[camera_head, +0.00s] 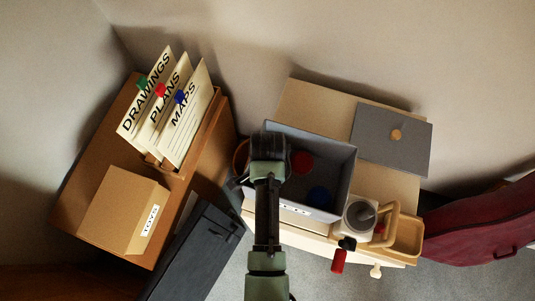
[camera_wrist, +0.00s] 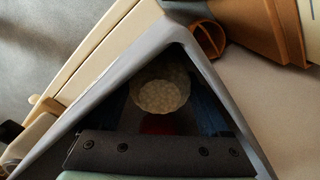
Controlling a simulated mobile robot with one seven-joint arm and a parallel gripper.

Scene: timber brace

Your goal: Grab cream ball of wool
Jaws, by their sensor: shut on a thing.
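The cream ball of wool (camera_wrist: 160,92) shows in the wrist view, between the two dark fingers of my gripper (camera_wrist: 163,99). My gripper is shut on it, inside the dark interior of the grey box (camera_wrist: 225,87). In the head view my wrist covers the left part of the grey box (camera_head: 335,181), and the cream ball and fingertips are hidden. A red ball (camera_head: 302,162) and a blue ball (camera_head: 319,196) lie in the box. A red patch (camera_wrist: 158,123) shows below the cream ball in the wrist view.
The box stands on a pale cabinet (camera_head: 300,98) beside a grey panel with a knob (camera_head: 393,150). A grey-white container (camera_head: 359,216) and a wooden tray (camera_head: 406,238) stand at right. A brown carton (camera_head: 118,210) and file cards (camera_head: 170,110) are at left.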

